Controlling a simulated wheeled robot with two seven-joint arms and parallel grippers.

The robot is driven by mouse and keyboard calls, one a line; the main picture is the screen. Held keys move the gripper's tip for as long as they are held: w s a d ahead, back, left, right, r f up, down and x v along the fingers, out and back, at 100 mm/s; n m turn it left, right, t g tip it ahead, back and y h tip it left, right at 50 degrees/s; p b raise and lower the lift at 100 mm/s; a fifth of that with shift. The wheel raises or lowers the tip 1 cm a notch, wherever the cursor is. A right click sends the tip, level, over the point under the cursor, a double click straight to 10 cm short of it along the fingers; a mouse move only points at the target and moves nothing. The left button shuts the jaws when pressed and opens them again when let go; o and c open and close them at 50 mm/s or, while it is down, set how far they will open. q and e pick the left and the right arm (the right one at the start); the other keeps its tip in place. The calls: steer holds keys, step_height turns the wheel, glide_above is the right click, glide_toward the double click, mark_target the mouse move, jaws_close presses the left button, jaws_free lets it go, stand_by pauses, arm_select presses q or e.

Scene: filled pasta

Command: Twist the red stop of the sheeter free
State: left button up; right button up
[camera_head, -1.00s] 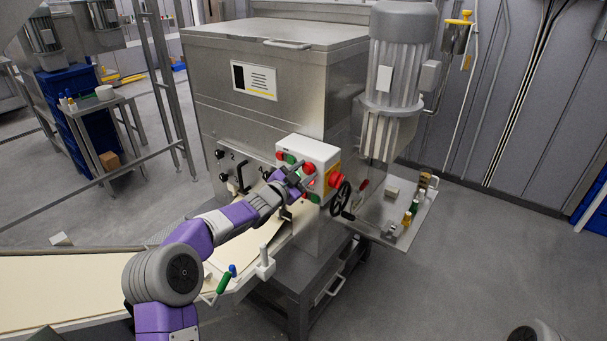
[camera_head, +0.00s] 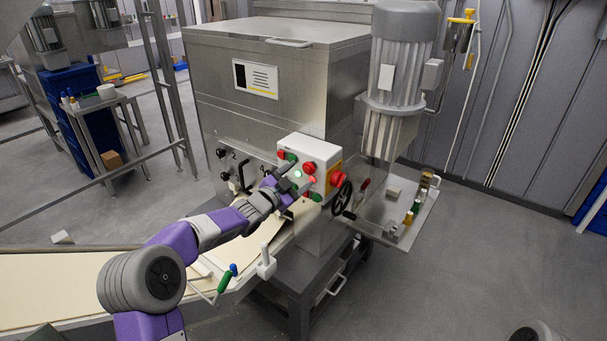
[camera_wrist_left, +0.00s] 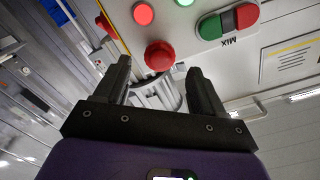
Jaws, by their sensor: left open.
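The sheeter's white control box (camera_head: 314,149) carries a red mushroom knob (camera_head: 309,167) on its front. A second red knob (camera_head: 337,180) sits on the yellow plate on its right side. I cannot tell for certain which is the stop. My left gripper (camera_head: 288,180) is open and empty in front of the box's front face. In the left wrist view the front red knob (camera_wrist_left: 158,55) appears beyond and between the two fingertips (camera_wrist_left: 160,75), apart from both. The side knob (camera_wrist_left: 105,25) shows edge-on at upper left there. My right gripper is out of view.
Beside the front knob are a lit red lamp (camera_wrist_left: 143,13) and a green-and-red MIX switch (camera_wrist_left: 228,20). A black handwheel (camera_head: 341,197) stands right of the box. A shelf (camera_head: 408,232) with small bottles is farther right. The pale belt (camera_head: 60,285) runs below my left arm.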

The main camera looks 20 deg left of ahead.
arm_select(q)
steer(key=v, duration=0.3)
steer(key=shift+s+a, duration=0.15)
steer(key=shift+s, duration=0.1)
steer(key=s+d+f+n+g+y, duration=0.1)
steer(key=s+d+f+n+g, duration=0.2)
steer(key=f, duration=0.7)
steer(key=s+d+f+n+g, duration=0.2)
steer(key=s+d+f, duration=0.15)
steer(key=f, duration=0.65)
steer(key=s+d+f+n+g+y, duration=0.1)
steer(key=s+d+f+n+g, duration=0.2)
steer(key=f, duration=0.6)
steer(key=s+d+f+n+g, duration=0.1)
steer(key=s+f, duration=0.4)
steer(key=s, duration=0.5)
steer(key=s+d+f+n+g, duration=0.2)
steer(key=s+f+g, duration=0.2)
steer(key=s, duration=0.5)
steer(key=s+d+f+n+g, duration=0.2)
steer(key=s+f, duration=0.4)
steer(key=s, duration=0.4)
steer(key=shift+s+f+n+g, duration=0.3)
steer(key=shift+f+g, duration=0.05)
steer(key=shift+g, duration=0.45)
